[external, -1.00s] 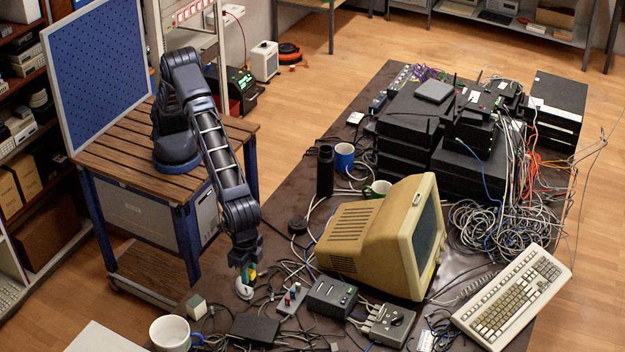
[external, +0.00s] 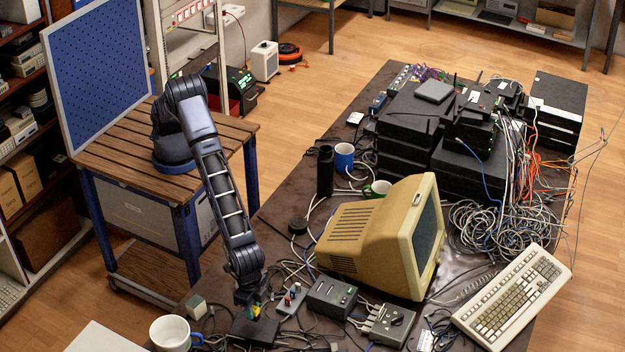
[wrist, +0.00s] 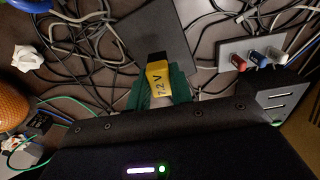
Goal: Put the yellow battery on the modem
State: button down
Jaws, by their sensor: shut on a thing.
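My gripper (external: 252,308) is shut on the yellow battery (wrist: 158,78). The battery has a black end and "7.2V" lettering, and green finger pads press its sides in the wrist view. In the external view only a small yellow bit of it shows between the fingers. A flat black box (external: 262,334), which looks like the modem, lies among cables on the table below the gripper. It also shows as a dark slab (wrist: 150,30) beyond the battery in the wrist view. The battery appears over or at this box's edge; I cannot tell if they touch.
A box with coloured knobs (external: 291,299) and a dark box (external: 331,297) stand right of the gripper. A small pale block (external: 196,307) and a white mug (external: 172,333) are at left. The beige monitor (external: 370,240) stands behind right. Loose cables cover much of the table.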

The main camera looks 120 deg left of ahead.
jog(key=shift+f, duration=1.85)
jog(key=shift+f, duration=0.15)
jog(key=c, duration=1.3)
grip_release()
jog(key=shift+o, duration=0.2)
